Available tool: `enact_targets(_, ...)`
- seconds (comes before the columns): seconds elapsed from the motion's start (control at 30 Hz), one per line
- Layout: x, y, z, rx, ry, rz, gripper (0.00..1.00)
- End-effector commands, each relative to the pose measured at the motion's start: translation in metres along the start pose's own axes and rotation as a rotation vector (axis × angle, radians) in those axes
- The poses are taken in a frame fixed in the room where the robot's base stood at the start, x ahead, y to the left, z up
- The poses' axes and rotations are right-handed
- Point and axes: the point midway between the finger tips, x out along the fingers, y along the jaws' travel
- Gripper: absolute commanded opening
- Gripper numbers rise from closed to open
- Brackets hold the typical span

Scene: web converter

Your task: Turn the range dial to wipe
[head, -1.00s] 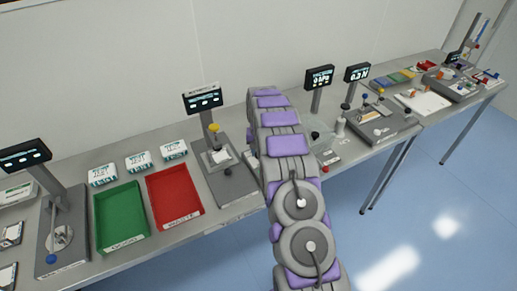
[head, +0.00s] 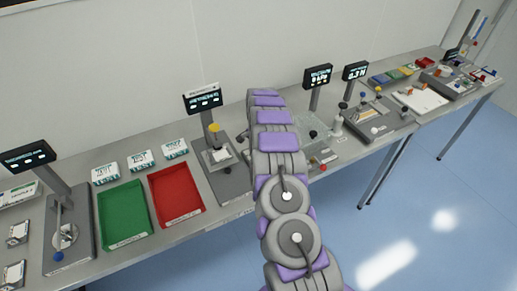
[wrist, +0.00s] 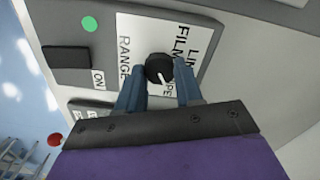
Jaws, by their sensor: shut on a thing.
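The range dial (wrist: 160,66) is a small round black knob with a white pointer line, on a white label plate (wrist: 137,28) in the wrist view. The plate reads "RANGE", "FILM", a word starting "LI" and a word ending "IPE", partly hidden. The pointer line faces down and slightly right in the picture, toward the "IPE" word. My gripper (wrist: 159,80) has its two blue-grey fingers on either side of the dial and is shut on it. In the head view my arm hides the dial and gripper.
Beside the label plate are a green round button (wrist: 90,24), a black switch (wrist: 66,57) marked "ON" and a red knob (wrist: 55,139). In the head view, green (head: 122,241) and red (head: 174,217) trays and several screens stand on the long bench. Blue floor is open in front.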

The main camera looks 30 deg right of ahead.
Motion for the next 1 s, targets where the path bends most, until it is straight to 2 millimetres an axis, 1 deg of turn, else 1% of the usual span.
enact_targets(0.03, -0.0029, -0.0024, -0.0011, 0.008, 0.006, -0.007, 0.05)
enact_targets(0.57, -0.0026, -0.0026, -0.0018, 0.029, 0.006, -0.008, 0.05)
enact_targets(0.6, -0.0025, -0.0025, -0.0017, 0.028, 0.006, -0.008, 0.39)
enact_targets(0.83, -0.0015, -0.0012, -0.0010, 0.028, 0.003, -0.005, 0.61)
enact_targets(1.0, -0.0010, -0.0006, -0.0007, 0.028, 0.002, -0.003, 0.61)
